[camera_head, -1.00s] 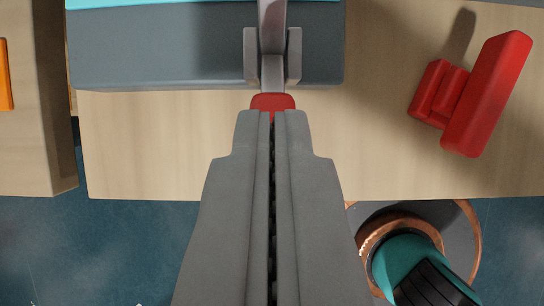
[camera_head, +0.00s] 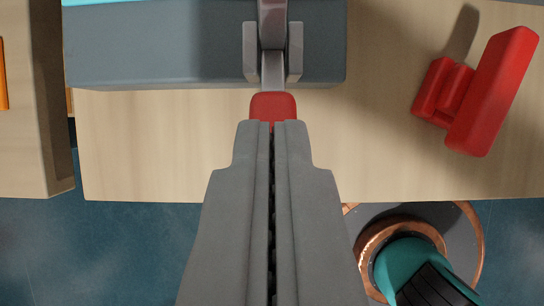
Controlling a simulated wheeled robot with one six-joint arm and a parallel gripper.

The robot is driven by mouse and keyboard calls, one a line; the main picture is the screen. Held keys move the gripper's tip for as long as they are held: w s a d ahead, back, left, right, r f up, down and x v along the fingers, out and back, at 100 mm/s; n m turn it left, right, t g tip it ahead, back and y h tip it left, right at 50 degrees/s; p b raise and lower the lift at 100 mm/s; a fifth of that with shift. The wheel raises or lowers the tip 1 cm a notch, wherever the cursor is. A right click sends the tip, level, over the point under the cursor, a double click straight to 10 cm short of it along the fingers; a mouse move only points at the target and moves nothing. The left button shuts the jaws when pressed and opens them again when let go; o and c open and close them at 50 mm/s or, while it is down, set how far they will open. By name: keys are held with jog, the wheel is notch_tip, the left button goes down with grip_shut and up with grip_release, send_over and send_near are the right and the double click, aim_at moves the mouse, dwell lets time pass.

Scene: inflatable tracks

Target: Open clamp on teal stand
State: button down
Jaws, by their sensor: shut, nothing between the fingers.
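The stand (camera_head: 160,50) is a grey block with a teal strip along its top edge, at the upper left of the view. The clamp (camera_head: 272,68) is a metal lever between two grey lugs on the stand's front side, with a red tip (camera_head: 273,106) pointing towards me. My gripper (camera_head: 271,124) is shut and empty. Its fingertips are right at the red tip and overlap its near end in the picture; I cannot tell whether they touch. The upper end of the lever is cut off by the top of the frame.
A red part (camera_head: 475,92) lies on the wooden table (camera_head: 160,150) at right. A wooden block (camera_head: 25,120) with an orange piece (camera_head: 3,75) is at far left. Below the table edge, a copper-rimmed round base (camera_head: 470,225) holds a teal and black part (camera_head: 405,268).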

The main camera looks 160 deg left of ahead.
jog(key=r, duration=0.1)
jog(key=w+r, duration=0.1)
jog(key=r, duration=0.1)
jog(key=shift+w+d, duration=0.35)
jog(key=shift+w, duration=0.05)
jog(key=s+f+v, duration=0.1)
jog(key=v, duration=0.9)
jog(key=shift+s+a, duration=0.3)
jog(key=shift+s, duration=0.05)
jog(key=shift+d+f, duration=0.1)
jog(key=s+d+n+t, duration=0.1)
jog(key=s+d+t, duration=0.3)
jog(key=d, duration=0.3)
jog(key=s+d+r+n+t+y, duration=0.1)
jog(key=s+d+t, duration=0.3)
jog(key=d, duration=0.3)
jog(key=s+d+r+n+t+y, duration=0.1)
jog(key=s+d+n+t, duration=0.1)
jog(key=s+d+t, duration=0.2)
jog(key=d, duration=0.3)
jog(key=shift+d, duration=0.35)
